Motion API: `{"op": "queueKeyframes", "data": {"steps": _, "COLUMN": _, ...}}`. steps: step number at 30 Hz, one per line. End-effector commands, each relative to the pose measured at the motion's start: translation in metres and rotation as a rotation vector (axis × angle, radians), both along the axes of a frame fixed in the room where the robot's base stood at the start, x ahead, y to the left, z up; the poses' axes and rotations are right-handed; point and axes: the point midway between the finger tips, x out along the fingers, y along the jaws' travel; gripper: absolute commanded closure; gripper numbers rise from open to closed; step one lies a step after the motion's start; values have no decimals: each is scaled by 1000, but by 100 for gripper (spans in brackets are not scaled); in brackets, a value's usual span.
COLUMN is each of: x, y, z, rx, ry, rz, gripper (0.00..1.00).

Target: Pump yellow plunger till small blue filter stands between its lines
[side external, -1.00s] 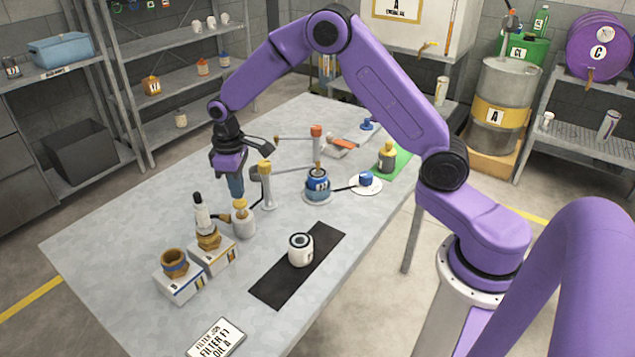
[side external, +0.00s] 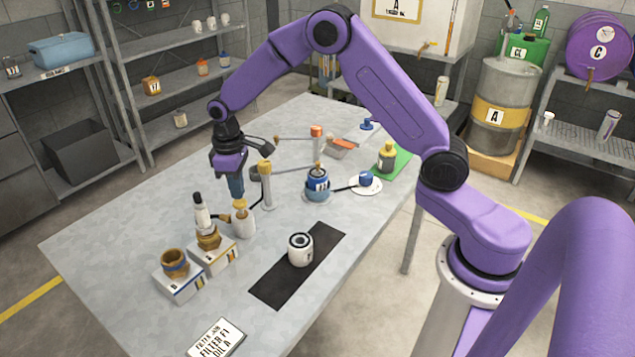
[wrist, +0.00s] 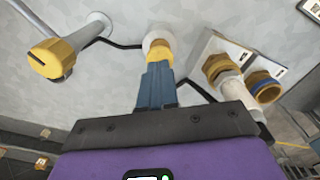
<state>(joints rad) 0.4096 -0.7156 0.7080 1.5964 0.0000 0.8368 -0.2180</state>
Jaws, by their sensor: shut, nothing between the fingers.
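The yellow plunger (side external: 240,207) tops a small white pump cylinder (side external: 244,228) on the table. In the wrist view, the plunger's yellow cap (wrist: 158,50) is right at the tips of my gripper (wrist: 158,68). My gripper (side external: 237,196) points down, shut and empty, at the plunger's top; I cannot tell whether it is pressing. A small blue filter jar (side external: 317,187) with a white label stands upright on a round base right of the pump. Its lines and level are too small to read. A smaller blue piece (side external: 366,179) sits on a white disc (side external: 360,188).
Left of the pump stand two boxes, one with a brass-collared white bottle (side external: 202,215), one with a blue-banded brass fitting (side external: 174,262). A yellow-topped post (side external: 265,185) stands close behind. A white cup (side external: 300,250) sits on a black mat (side external: 268,291). A sign (side external: 215,340) lies in front.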

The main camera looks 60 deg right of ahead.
Motion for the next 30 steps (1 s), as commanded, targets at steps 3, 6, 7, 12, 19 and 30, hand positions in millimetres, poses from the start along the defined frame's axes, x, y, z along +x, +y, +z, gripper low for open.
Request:
{"op": "queueKeyframes", "data": {"steps": 3, "x": 0, "y": 0, "z": -4, "rx": -1, "ry": 2, "rz": 0, "gripper": 100}}
{"op": "queueKeyframes", "data": {"steps": 6, "x": 0, "y": 0, "z": -7, "rx": -1, "ry": 2, "rz": 1, "gripper": 100}}
{"op": "queueKeyframes", "data": {"steps": 7, "x": 0, "y": 0, "z": -8, "rx": -1, "ry": 1, "rz": 1, "gripper": 100}}
{"op": "queueKeyframes", "data": {"steps": 12, "x": 0, "y": 0, "z": -14, "rx": -1, "ry": 1, "rz": 1, "gripper": 100}}
{"op": "queueKeyframes", "data": {"steps": 19, "x": 0, "y": 0, "z": -22, "rx": -1, "ry": 1, "rz": 0, "gripper": 100}}
{"op": "queueKeyframes", "data": {"steps": 30, "x": 0, "y": 0, "z": -35, "rx": -1, "ry": 2, "rz": 0, "gripper": 100}}
